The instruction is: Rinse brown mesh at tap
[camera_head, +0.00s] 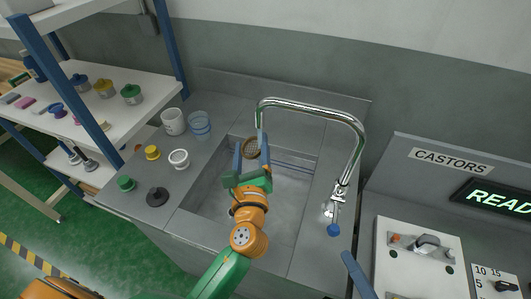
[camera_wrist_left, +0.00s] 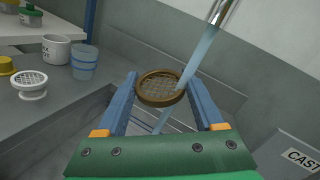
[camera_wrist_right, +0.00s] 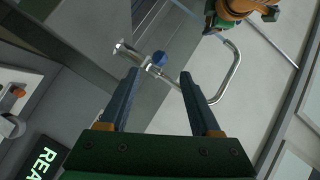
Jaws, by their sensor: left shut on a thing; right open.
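The brown mesh (camera_head: 250,147), a round sieve with a brown rim, is held over the sink basin. It also shows in the left wrist view (camera_wrist_left: 160,88), between both blue fingers. My left gripper (camera_head: 251,155) is shut on its rim. The chrome tap (camera_head: 315,108) arches over the basin, its spout above the mesh. In the left wrist view a bluish water stream (camera_wrist_left: 200,58) falls onto the mesh's right part and shows again below it. My right gripper (camera_wrist_right: 165,85) is open and empty, near the tap's blue knob (camera_wrist_right: 159,58). The knob also shows in the head view (camera_head: 333,230).
On the counter left of the sink (camera_head: 208,215) stand a white mug (camera_head: 173,122), a clear blue cup (camera_head: 200,124), a white mesh (camera_head: 179,158) and small coloured pots. A control panel (camera_head: 418,255) stands right of the sink.

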